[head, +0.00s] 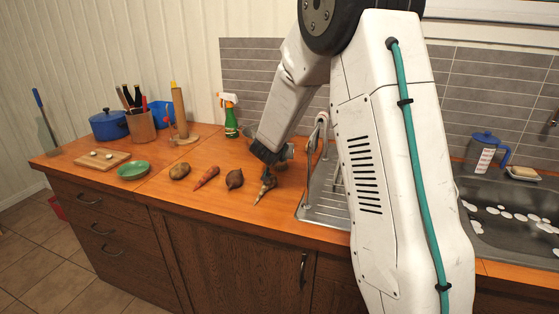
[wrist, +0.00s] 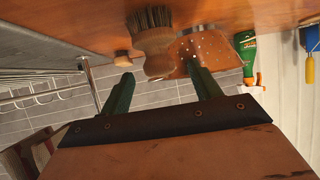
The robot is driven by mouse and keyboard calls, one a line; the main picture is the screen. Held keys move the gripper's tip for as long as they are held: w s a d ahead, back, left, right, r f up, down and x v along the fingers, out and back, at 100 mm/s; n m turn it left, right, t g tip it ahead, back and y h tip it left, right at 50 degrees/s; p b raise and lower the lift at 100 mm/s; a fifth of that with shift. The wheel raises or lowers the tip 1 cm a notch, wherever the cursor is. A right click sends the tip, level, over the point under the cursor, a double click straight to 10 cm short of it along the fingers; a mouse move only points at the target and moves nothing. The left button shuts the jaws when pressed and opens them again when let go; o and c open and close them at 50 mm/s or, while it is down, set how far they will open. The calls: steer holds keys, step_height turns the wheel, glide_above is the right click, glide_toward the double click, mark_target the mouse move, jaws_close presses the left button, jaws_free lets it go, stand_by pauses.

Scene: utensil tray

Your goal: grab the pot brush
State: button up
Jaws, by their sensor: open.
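The pot brush (wrist: 152,40) shows in the wrist view, with a round wooden body and dark bristles pointing to the top of the picture. My gripper (wrist: 159,72) is open, with its two dark green fingers apart. The brush's wooden end appears between or just beyond the fingertips; I cannot tell which. Nothing is visibly clamped. In the head view my gripper (head: 267,170) is low over the wooden counter, left of the dish rack, and I cannot make out the brush clearly there.
In the head view the steel draining rack (head: 322,205) is right of my gripper. Vegetables, including a carrot (head: 206,177), lie left.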

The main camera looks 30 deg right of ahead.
steer(key=shift+w+d+f, duration=0.2)
steer(key=shift+w+d, duration=0.1)
steer(key=c, duration=1.1)
steer(key=shift+r, duration=0.1)
